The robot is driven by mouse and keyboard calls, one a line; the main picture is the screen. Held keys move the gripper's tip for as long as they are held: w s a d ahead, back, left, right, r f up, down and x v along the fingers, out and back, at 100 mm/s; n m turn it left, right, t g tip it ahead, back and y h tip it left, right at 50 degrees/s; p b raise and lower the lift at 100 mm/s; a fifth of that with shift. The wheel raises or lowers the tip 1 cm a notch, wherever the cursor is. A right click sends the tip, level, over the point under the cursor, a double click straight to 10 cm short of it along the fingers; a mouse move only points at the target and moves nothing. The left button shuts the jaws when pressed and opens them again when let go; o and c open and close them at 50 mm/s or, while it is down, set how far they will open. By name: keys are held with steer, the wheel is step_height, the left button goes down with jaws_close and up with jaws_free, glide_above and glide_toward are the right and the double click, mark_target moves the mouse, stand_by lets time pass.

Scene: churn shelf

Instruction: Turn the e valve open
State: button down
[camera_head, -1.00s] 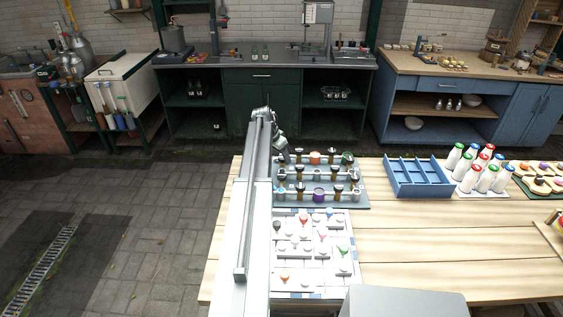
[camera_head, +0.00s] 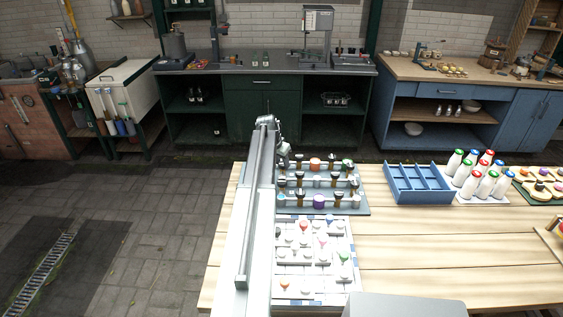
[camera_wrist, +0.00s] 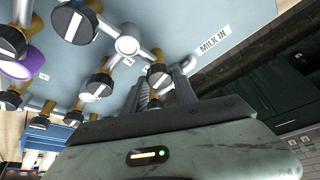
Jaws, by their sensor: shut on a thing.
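The blue-grey valve board (camera_head: 362,208) lies at the table's left end in the head view, with brass-stemmed black knobs and pipes on it. In the wrist view the board (camera_wrist: 150,18) shows several black knobs with white bars. My gripper (camera_wrist: 160,84) has its two ribbed fingers around a black, white-barred knob (camera_wrist: 158,74) near the "MILK IN" label (camera_wrist: 213,40). No letter by this knob is legible, so I cannot tell from marks that it is e. In the head view my gripper (camera_head: 282,160) is at the board's far left corner, its fingers too small to make out.
Other knobs (camera_wrist: 98,86) and a purple-ringed fitting (camera_wrist: 25,62) stand close by. A white board with coloured pieces (camera_head: 345,284) lies in front. A blue divided tray (camera_head: 420,201) and capped bottles (camera_head: 470,182) are to the right.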

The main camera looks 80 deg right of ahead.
steer(key=n+t, duration=0.1)
steer(key=n, duration=0.3)
steer(key=shift+s+a+n+t, duration=0.1)
steer(key=shift+n+t, duration=0.2)
steer(key=shift+t, duration=0.1)
steer(key=n+t, duration=0.1)
steer(key=n, duration=0.2)
steer(key=shift+s+n, duration=0.1)
steer(key=shift+n, duration=0.3)
steer(key=n+t, duration=0.1)
steer(key=n, duration=0.3)
steer(key=shift+s+t+y, duration=0.1)
steer(key=shift+t+y, duration=0.2)
steer(key=shift+t, duration=0.1)
steer(key=shift+n+t+y, duration=0.4)
steer(key=shift+n, duration=1.2)
steer(key=c, duration=1)
jaws_free()
steer(key=shift+s, duration=0.1)
